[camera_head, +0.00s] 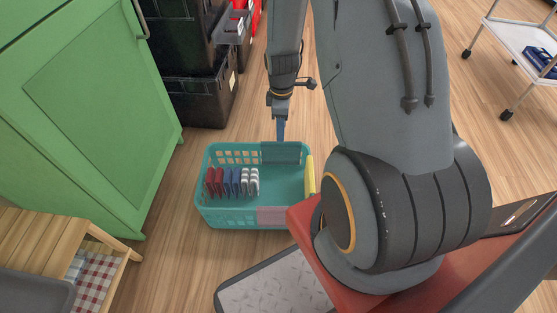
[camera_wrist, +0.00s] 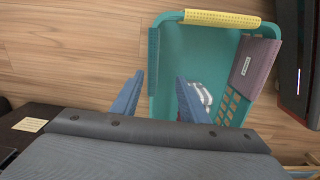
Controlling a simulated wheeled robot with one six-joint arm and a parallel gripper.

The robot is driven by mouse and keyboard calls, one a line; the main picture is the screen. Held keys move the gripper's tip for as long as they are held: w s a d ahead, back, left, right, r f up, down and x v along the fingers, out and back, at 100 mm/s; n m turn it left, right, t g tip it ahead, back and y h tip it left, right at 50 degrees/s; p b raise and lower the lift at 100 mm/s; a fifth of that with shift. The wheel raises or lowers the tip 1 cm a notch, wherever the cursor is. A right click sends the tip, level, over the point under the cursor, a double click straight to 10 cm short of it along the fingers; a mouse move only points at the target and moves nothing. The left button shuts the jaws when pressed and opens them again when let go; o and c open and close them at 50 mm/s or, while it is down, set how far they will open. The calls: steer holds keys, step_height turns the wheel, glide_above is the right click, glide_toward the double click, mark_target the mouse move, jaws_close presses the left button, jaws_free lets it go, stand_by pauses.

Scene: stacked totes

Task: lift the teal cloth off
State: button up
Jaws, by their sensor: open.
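A teal basket (camera_head: 222,215) stands on the wood floor. The teal cloth (camera_head: 282,153) hangs over its far rim in the head view, toward the right. In the wrist view the teal cloth (camera_wrist: 153,62) is a narrow strip along the basket's left rim. My gripper (camera_head: 281,138) is just above the cloth in the head view. In the wrist view my gripper (camera_wrist: 160,77) is open, one blue finger on the outer side of that rim and the other over the inside. Whether either finger touches the cloth cannot be told.
A yellow cloth (camera_head: 310,175) hangs on the basket's right rim and a pink cloth (camera_head: 271,215) on the near rim. Several folded red, blue and grey-white items (camera_head: 232,182) stand inside at left. A green cabinet (camera_head: 95,110) and black boxes (camera_head: 200,98) stand nearby.

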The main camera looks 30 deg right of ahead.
steer(key=n+b, duration=0.1)
steer(key=b, duration=0.2)
glide_above(281, 150)
steer(key=d, duration=0.1)
steer(key=f, duration=0.6)
steer(key=shift+w+f, duration=0.4)
steer(key=shift+w+a+f+b, duration=0.15)
steer(key=shift+f+b, duration=0.95)
steer(key=shift+f, duration=0.75)
steer(key=shift+s+a+f+b, duration=0.1)
steer(key=shift+f+b, duration=1)
steer(key=shift+f, duration=0.7)
jaws_close()
steer(key=shift+r, duration=0.1)
